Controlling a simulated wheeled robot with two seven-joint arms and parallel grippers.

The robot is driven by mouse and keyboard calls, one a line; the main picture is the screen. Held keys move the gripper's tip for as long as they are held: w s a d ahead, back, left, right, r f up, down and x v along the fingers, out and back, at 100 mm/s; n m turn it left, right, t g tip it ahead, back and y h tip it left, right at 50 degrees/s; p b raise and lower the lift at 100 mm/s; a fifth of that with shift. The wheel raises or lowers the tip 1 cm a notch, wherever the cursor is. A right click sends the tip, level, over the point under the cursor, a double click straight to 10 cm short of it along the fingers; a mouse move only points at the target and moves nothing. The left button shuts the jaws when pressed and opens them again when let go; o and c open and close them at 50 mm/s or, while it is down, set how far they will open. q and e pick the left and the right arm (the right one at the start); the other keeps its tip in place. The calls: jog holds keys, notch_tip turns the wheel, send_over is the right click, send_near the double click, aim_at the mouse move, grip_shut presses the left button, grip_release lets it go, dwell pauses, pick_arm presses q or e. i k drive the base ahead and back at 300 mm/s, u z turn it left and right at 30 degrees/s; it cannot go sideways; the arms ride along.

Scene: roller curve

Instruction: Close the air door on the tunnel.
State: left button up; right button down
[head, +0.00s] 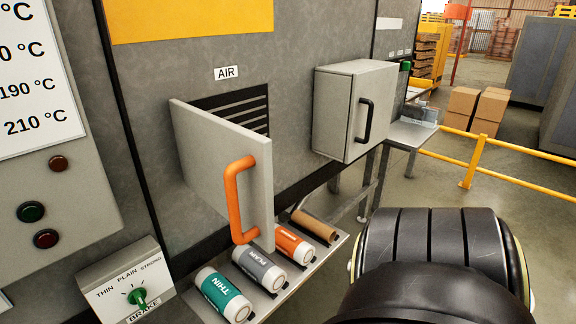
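The air door (222,163) is a grey panel with an orange handle (236,200). It stands open, swung out from the tunnel wall (170,65), hinged on its left side. Behind it a dark slatted vent (238,108) shows partly, under the label AIR (227,73). A large black ribbed part, likely my own arm, fills the lower right and is well apart from the door. Neither gripper can be made out.
A grey box with a black handle (352,110) juts out right. A brake dial box (127,284) sits lower left.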

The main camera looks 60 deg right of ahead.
aim_at(228, 164)
jog(key=z, duration=1.7)
jog(key=i, duration=0.25)
jog(key=z, duration=1.4)
jog(key=k, duration=0.75)
jog(key=u, duration=1.3)
jog(key=i, duration=0.25)
jog(key=z, duration=0.05)
